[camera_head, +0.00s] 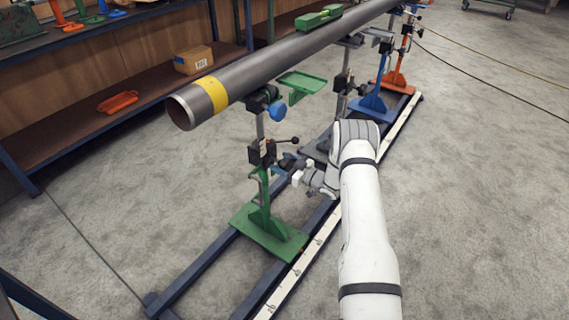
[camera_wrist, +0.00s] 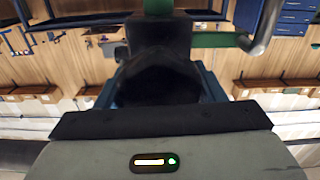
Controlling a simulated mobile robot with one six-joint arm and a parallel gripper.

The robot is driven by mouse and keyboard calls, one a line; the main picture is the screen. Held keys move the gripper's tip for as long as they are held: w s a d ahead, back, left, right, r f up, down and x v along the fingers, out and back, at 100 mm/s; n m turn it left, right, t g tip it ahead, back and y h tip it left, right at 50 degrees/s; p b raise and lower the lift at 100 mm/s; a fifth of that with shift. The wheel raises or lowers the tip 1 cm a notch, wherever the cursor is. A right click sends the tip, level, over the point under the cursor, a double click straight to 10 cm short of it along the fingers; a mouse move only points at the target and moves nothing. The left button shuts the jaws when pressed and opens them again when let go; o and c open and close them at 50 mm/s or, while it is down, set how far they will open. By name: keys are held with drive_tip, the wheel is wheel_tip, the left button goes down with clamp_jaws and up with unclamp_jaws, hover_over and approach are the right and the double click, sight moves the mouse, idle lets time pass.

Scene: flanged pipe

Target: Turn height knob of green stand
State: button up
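The green stand (camera_head: 267,233) stands on the rail frame under the near end of the pipe. Its upright post carries a black clamp block (camera_head: 262,152) with a black ball-ended lever (camera_head: 294,140) pointing right. A blue knob (camera_head: 277,111) sits higher up, just under the pipe. My gripper (camera_head: 298,178) is just right of the stand's post, below the lever, and small in the head view. In the wrist view a large dark shape fills the middle, with green parts and a bent metal rod (camera_wrist: 265,28) above it. Whether my fingers touch anything is unclear.
The long grey pipe (camera_head: 260,70) with a yellow band runs overhead along several stands. A blue stand (camera_head: 371,104) and an orange stand (camera_head: 397,80) stand farther back. A shelf with a cardboard box (camera_head: 193,60) is at left.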

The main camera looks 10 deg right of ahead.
drive_tip(key=c, duration=0.5)
drive_tip(key=shift+d, duration=0.2)
drive_tip(key=shift+a, duration=0.1)
drive_tip(key=shift+b, duration=0.45)
drive_tip(key=n+b, duration=0.3)
drive_tip(key=shift+a+f, duration=0.1)
drive_tip(key=shift+f, duration=0.1)
drive_tip(key=n+b, duration=0.5)
drive_tip(key=b, duration=0.2)
drive_tip(key=shift+s+a+f, duration=0.1)
drive_tip(key=n+b, duration=0.4)
drive_tip(key=b, duration=0.1)
drive_tip(key=n+b, duration=0.2)
drive_tip(key=b, duration=0.1)
drive_tip(key=shift+a+n+b, duration=0.1)
drive_tip(key=shift+n+b, duration=0.25)
drive_tip(key=shift+n, duration=0.05)
drive_tip(key=shift+r, duration=0.25)
